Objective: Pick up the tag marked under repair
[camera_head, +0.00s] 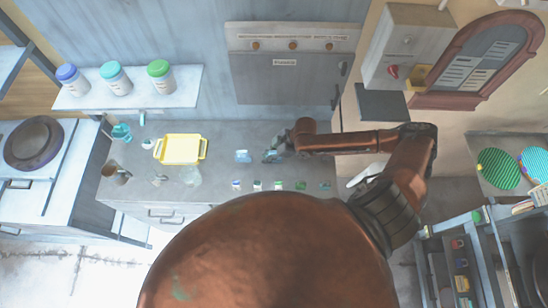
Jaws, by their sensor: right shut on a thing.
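My right gripper (272,156) reaches over the grey counter (225,140) from the right, low near its middle. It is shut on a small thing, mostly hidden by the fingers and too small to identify. Several small tags or cards lie in a row along the counter's front edge, among them a white-and-blue one (236,184), a green one (278,185) and a dark one (325,186). Their markings are too small to read, so I cannot tell which says under repair. A small blue-and-white piece (243,156) lies just left of the gripper. My left gripper is out of view.
A yellow tray (181,149) stands on the counter's left, near a mug (116,173) and a clear glass (191,175). A grey panelled unit (290,75) stands behind. A shelf (130,91) holds three lidded jars. A dark plate (381,103) is at right.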

